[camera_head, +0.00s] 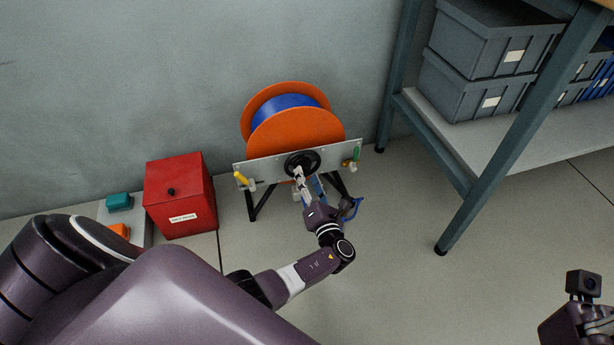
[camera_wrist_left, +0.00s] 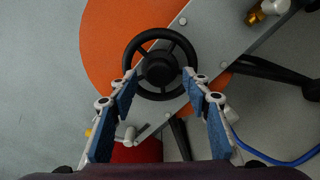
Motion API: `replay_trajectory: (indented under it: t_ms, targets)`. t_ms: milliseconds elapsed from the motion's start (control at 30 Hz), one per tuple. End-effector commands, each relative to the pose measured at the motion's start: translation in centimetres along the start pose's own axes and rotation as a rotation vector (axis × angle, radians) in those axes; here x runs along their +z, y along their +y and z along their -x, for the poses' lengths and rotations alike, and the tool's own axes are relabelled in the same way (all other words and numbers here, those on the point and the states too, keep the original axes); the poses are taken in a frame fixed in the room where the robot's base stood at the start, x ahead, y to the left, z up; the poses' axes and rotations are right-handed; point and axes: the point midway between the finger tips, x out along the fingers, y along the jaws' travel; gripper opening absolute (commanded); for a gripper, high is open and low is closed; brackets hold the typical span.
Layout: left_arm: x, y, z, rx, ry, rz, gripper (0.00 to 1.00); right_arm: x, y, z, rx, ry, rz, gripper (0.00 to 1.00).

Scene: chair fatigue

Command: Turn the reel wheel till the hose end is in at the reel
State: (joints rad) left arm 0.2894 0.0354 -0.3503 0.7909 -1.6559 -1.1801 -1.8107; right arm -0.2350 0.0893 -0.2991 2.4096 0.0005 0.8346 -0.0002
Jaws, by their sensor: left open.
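The hose reel has an orange disc (camera_head: 296,132) with blue hose (camera_head: 285,102) wound behind it. The black reel wheel (camera_head: 302,163) sits at the front on a grey plate; it also shows in the left wrist view (camera_wrist_left: 160,42). My left gripper (camera_head: 299,175) is at the wheel, open, with its blue-padded fingers (camera_wrist_left: 160,80) on either side of the hub's lower part. I cannot tell whether they touch the rim. A loose blue hose (camera_head: 352,210) hangs below the plate at right; its end is not clear. Only part of my right wrist shows at the lower right corner.
A red box (camera_head: 180,195) stands left of the reel, beside a tray with teal (camera_head: 119,202) and orange items. Yellow (camera_head: 241,178) and green (camera_head: 356,153) handles are on the plate's ends. A shelf rack (camera_head: 475,135) with grey bins stands right. Floor between is clear.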

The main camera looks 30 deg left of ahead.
Motion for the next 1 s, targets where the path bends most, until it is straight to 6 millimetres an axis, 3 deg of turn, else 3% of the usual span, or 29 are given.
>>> replay_trajectory:
  t_ms: [300,500,700,1000]
  targets:
    - [-0.1,-0.1,6.8,-0.004,0.002,0.001,0.44,-0.1,0.0,0.0,0.0,0.001,-0.001,0.0]
    - [-0.1,-0.1,9.8,-0.002,0.003,-0.001,0.44,-0.1,0.0,0.0,0.0,0.001,-0.001,0.0]
    - [0.0,0.0,10.8,-0.001,0.002,0.0,0.44,-0.1,0.0,0.0,0.0,0.001,-0.001,0.0]
    - [0.0,0.0,10.8,0.0,0.001,0.0,0.44,-0.1,0.0,0.0,0.0,0.001,-0.001,0.0]
